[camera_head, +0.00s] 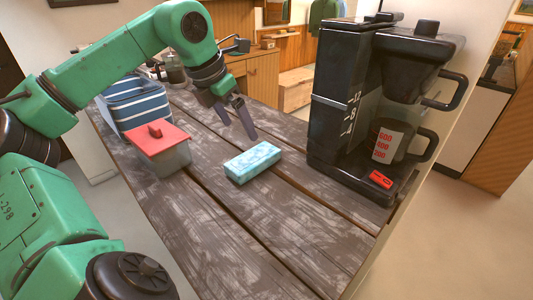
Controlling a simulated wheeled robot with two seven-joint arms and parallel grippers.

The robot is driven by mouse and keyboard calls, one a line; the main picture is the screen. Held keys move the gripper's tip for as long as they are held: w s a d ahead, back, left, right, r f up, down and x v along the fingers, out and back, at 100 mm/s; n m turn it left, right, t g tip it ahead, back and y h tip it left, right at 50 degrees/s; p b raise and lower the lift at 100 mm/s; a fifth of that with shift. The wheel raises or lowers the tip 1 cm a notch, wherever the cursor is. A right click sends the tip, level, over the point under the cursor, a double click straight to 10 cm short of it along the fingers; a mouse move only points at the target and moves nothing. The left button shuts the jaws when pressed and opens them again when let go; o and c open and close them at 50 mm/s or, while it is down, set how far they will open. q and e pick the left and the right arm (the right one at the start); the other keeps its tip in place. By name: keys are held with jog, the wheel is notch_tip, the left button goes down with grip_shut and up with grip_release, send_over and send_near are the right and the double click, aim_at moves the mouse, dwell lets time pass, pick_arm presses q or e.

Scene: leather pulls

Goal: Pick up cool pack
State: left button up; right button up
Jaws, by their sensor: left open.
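The cool pack (253,161) is a light blue block with a pale mottled top. It lies flat on the dark wooden table (270,235), near the middle of the view. My left gripper (236,124) is open and empty. Its dark fingers point down, above and a little behind the cool pack, apart from it. Of my right arm, no gripper shows.
A container with a red lid (160,140) stands left of the cool pack, with a blue and white striped bag (137,104) behind it. A tall black coffee maker (345,110) stands at the right. The table's front is clear.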

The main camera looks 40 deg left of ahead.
pick_arm(q)
send_near(252, 157)
jog(key=x, duration=0.3)
jog(key=shift+s+d+f+p, duration=0.1)
jog(key=shift+s+p, duration=0.15)
jog(key=shift+p, duration=0.05)
jog(key=p+x, duration=0.2)
jog(key=x, duration=0.4)
jog(key=shift+w+f, duration=0.15)
jog(key=shift+w, duration=0.1)
jog(key=shift+w+f, duration=0.1)
jog(key=shift+f, duration=0.1)
jog(key=shift+r, duration=0.1)
jog(key=c, duration=1.5)
pick_arm(e)
jog(key=shift+s+r, duration=1)
jog(key=shift+r, duration=0.25)
